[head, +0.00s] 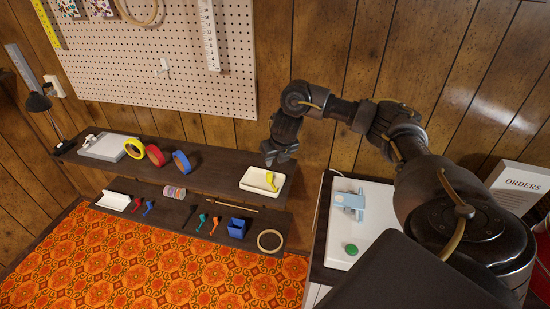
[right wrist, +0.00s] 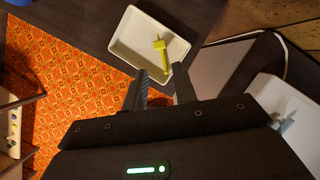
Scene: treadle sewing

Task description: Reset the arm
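My right arm comes in from the right in the head view and arches over to the shelf. My right gripper (head: 281,155) hangs above the white tray (head: 246,183) at the shelf's right end. In the right wrist view its two fingers (right wrist: 160,88) are apart with nothing between them. A yellow tool (head: 271,181) lies in the white tray; it also shows in the right wrist view (right wrist: 161,52), just beyond the fingertips and apart from them. My left gripper is not in view.
The upper shelf (head: 210,176) holds yellow, red and blue tape rolls (head: 157,156). A lower shelf holds small coloured tools, a blue box (head: 237,228) and a ring (head: 270,241). A white panel with a green button (head: 352,249) lies at right, below my arm. A pegboard (head: 160,60) hangs behind.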

